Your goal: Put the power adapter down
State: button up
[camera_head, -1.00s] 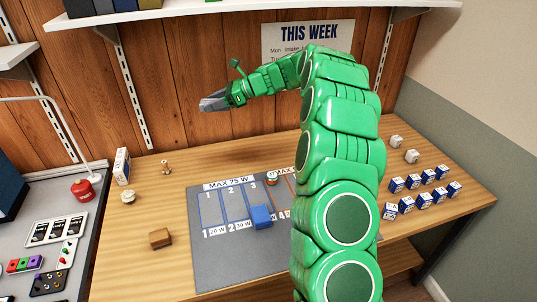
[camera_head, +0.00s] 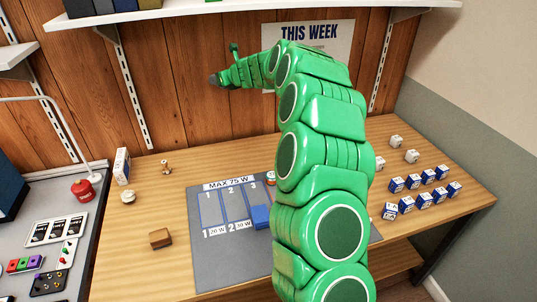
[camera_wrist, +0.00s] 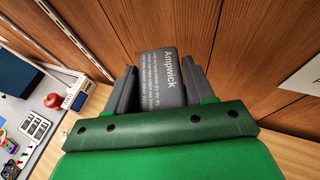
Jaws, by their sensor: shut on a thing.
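The power adapter (camera_wrist: 165,68) is a dark grey block with pale "Ampwick" lettering in the wrist view. My gripper (camera_wrist: 159,92) is shut on it, with one grey finger on each side. In the head view my gripper (camera_head: 214,80) is raised in front of the wood wall, well above the table and left of the poster. The adapter is too small there to tell apart from the fingers.
A grey mat (camera_head: 209,262) marked "MAX 75 W" with numbered slots lies on the wooden table, partly hidden by my arm. A blue block (camera_head: 260,216) is on it. A brown block (camera_head: 160,238) sits left. Several blue-white boxes (camera_head: 405,204) stand right. Bare wood shows at left.

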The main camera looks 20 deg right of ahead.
jog(key=s+d+f+m+h, duration=0.1)
jog(key=s+d+m+h, duration=0.3)
jog(key=d+m+h, duration=0.8)
jog(key=s+d+f+m+g+h, duration=0.1)
jog(key=s+d+m+g+h, duration=0.2)
jog(key=s+m+g+h, duration=0.7)
jog(key=s+f+n+t+y, duration=0.3)
jog(key=f+y, duration=0.1)
jog(key=f, duration=1.5)
jog(key=shift+n, duration=0.3)
jog(key=w+f, duration=0.2)
jog(key=w, duration=0.1)
jog(key=w+d+f, duration=0.1)
jog(key=w, duration=0.3)
jog(key=w+f, duration=0.2)
jog(key=w, duration=0.1)
jog(key=shift+w+d+f, duration=0.25)
jog(key=shift+w+f, duration=0.1)
jog(key=shift+w+d+f, duration=0.15)
jog(key=shift+w+f, duration=1)
jog(key=shift+f, duration=0.2)
jog(key=shift+w+f, duration=0.1)
jog(key=shift+f, duration=0.05)
